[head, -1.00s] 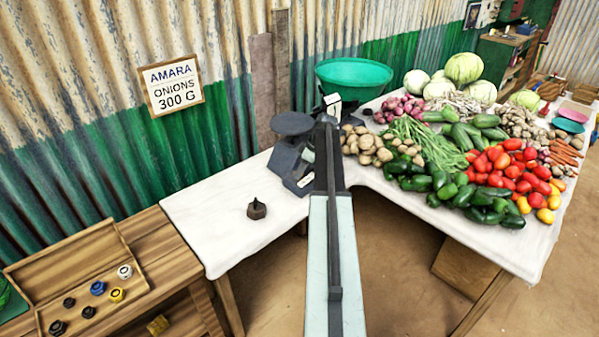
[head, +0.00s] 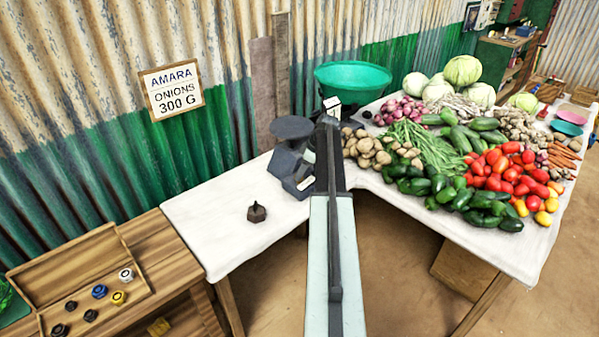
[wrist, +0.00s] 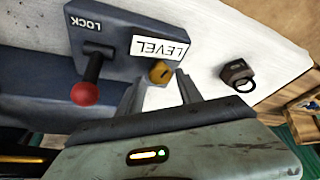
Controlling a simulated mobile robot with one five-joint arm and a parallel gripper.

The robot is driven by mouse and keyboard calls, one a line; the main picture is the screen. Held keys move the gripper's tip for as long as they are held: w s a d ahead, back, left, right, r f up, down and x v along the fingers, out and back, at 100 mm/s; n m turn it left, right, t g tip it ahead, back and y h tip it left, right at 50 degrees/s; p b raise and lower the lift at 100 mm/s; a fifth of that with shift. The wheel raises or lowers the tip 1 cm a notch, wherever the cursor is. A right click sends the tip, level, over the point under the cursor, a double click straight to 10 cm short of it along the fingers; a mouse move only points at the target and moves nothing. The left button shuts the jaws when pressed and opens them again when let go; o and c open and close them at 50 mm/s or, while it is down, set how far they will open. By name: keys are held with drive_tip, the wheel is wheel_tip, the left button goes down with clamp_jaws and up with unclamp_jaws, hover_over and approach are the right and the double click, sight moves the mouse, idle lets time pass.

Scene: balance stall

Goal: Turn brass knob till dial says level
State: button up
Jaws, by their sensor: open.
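The brass knob (wrist: 160,72) sits on the scale's dark blue-grey body, beside a white LEVEL label (wrist: 160,40) that appears upside down in the wrist view. My gripper (wrist: 159,84) is open, with one finger on either side of the knob's near side; I cannot tell whether either touches it. The scale (head: 287,168) stands on the white-covered table in the head view, partly hidden by my arm. Its knob is hidden there. I can read no dial pointer in either view.
A red-tipped lever (wrist: 85,93) marked LOCK stands left of the knob in the wrist view. A dark weight (head: 256,212) stands on the white tabletop (head: 215,225), also in the wrist view (wrist: 238,75). Vegetables and a green bowl (head: 352,78) lie right.

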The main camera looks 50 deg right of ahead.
sight(307, 181)
drive_tip(key=p+v, duration=0.4)
drive_tip(key=v, duration=0.2)
drive_tip(key=shift+r+p, duration=0.2)
drive_tip(key=shift+p, duration=0.15)
